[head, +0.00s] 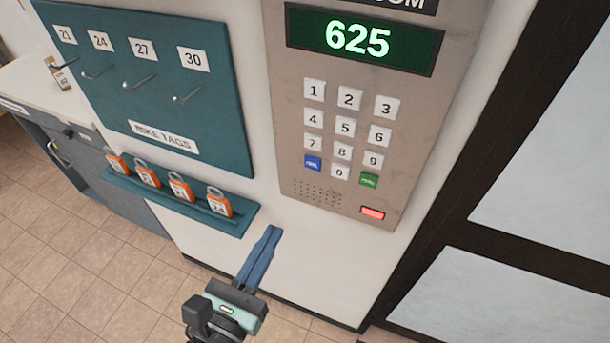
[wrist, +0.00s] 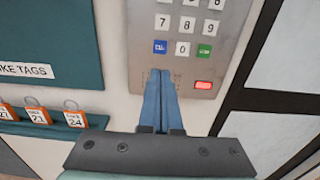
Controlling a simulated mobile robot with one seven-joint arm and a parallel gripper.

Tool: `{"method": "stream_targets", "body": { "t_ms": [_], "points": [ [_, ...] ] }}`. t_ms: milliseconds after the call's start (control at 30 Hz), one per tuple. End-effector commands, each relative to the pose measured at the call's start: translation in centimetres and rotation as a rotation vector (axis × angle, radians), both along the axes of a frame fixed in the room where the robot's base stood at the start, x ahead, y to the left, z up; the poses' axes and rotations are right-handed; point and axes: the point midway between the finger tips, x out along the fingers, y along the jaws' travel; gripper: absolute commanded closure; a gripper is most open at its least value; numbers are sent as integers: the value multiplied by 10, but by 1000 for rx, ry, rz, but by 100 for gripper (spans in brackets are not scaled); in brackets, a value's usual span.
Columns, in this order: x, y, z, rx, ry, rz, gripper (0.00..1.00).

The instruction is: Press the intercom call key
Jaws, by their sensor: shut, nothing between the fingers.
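The intercom panel (head: 280,110) is a grey-beige plate on the white wall. Its display (head: 362,40) reads 625 in green. Below are white number keys, a blue key (head: 312,163) at the lower left and a green key (head: 369,180) at the lower right; their small lettering is too blurred to read. A lit red rectangle (head: 372,212) sits beneath the green key. In the wrist view the blue key (wrist: 160,47) and green key (wrist: 204,51) show beyond the fingertips. My gripper (head: 272,232) is shut and empty, below the panel in the head view.
A teal board (head: 120,60) with numbered hooks hangs left of the panel. Several orange padlocks (head: 181,188) stand on its ledge, left of my gripper. A dark-framed pale door or window (head: 545,170) is at the right. A grey cabinet (head: 85,165) stands at far left.

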Motion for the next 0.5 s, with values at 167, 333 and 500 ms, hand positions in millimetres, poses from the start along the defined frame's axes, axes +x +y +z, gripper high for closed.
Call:
{"method": "stream_targets", "body": {
  "t_ms": [167, 333, 500],
  "points": [
    [8, -3, 2, 1, -1, -2, 100],
    [35, -12, 3, 1, -1, -3, 100],
    [71, -24, 3, 1, -1, -4, 100]
  ]
}}
